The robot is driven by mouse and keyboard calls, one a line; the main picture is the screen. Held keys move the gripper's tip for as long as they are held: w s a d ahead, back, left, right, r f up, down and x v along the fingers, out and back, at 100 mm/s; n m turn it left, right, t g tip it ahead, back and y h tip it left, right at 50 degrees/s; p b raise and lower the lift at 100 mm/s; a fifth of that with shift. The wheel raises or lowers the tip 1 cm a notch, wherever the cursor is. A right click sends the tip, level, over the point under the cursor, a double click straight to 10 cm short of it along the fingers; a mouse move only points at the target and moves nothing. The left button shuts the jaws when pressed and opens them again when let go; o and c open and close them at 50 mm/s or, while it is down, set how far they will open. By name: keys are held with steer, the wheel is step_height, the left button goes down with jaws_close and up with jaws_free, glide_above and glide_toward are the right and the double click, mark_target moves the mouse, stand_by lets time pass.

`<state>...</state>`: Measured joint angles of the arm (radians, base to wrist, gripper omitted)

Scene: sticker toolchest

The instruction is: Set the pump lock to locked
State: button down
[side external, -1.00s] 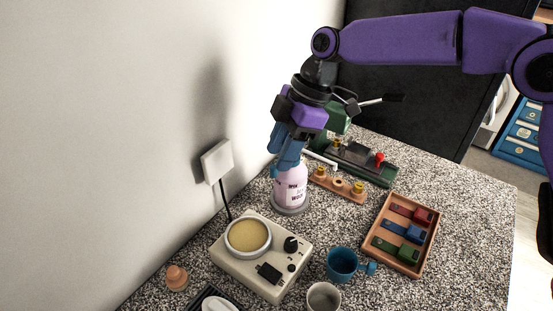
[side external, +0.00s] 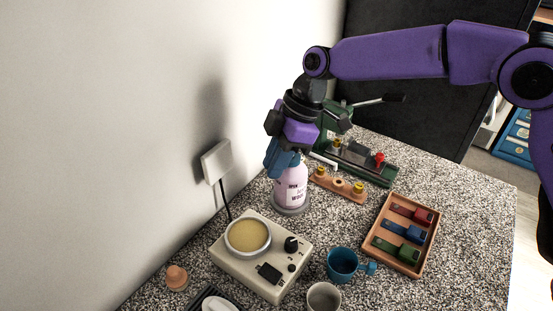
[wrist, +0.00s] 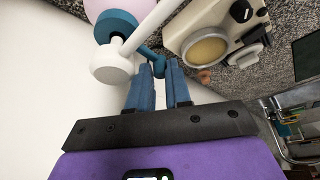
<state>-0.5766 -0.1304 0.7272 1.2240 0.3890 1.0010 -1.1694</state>
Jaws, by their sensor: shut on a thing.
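The pump bottle (side external: 291,189) is pale pink with a printed label and stands upright on a grey round base near the wall. The wrist view shows its white pump head (wrist: 112,66) with a long spout, and a teal collar (wrist: 118,22) below it. A teal lock tab (wrist: 152,60) sticks out from the collar. My gripper (wrist: 160,70) has blue fingers, shut on this tab. In the side view, my gripper (side external: 281,168) is at the bottle's top and hides the pump head. I cannot read the lock's setting.
A beige device with a round yellow pan (side external: 247,236) stands in front of the bottle. A wooden strip with brass knobs (side external: 340,186) and a green machine (side external: 365,163) lie behind right. A blue mug (side external: 342,264) and wooden tray (side external: 384,243) are to the right.

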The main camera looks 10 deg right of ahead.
steer(key=shift+w+a+m+t, duration=0.1)
steer(key=shift+w+m+t, duration=0.2)
steer(key=shift+m, duration=0.5)
steer(key=c, duration=1.1)
jaws_free()
steer(key=shift+r, duration=0.1)
steer(key=v, duration=1.7)
steer(key=shift+s+d, duration=0.15)
steer(key=shift+d, duration=0.05)
steer(key=s+d+f+m+h, duration=0.1)
steer(key=s+d+f, duration=0.4)
steer(key=s+d, duration=0.5)
steer(key=s+d+f+m+h, duration=0.1)
steer(key=s+d+f, duration=0.4)
steer(key=s+d, duration=0.5)
steer(key=s+d+f+m+h, duration=0.2)
steer(key=s+d+f, duration=0.3)
steer(key=s+d, duration=0.5)
steer(key=d+m, duration=0.1)
steer(key=d, duration=0.2)
steer(key=shift+d, duration=0.35)
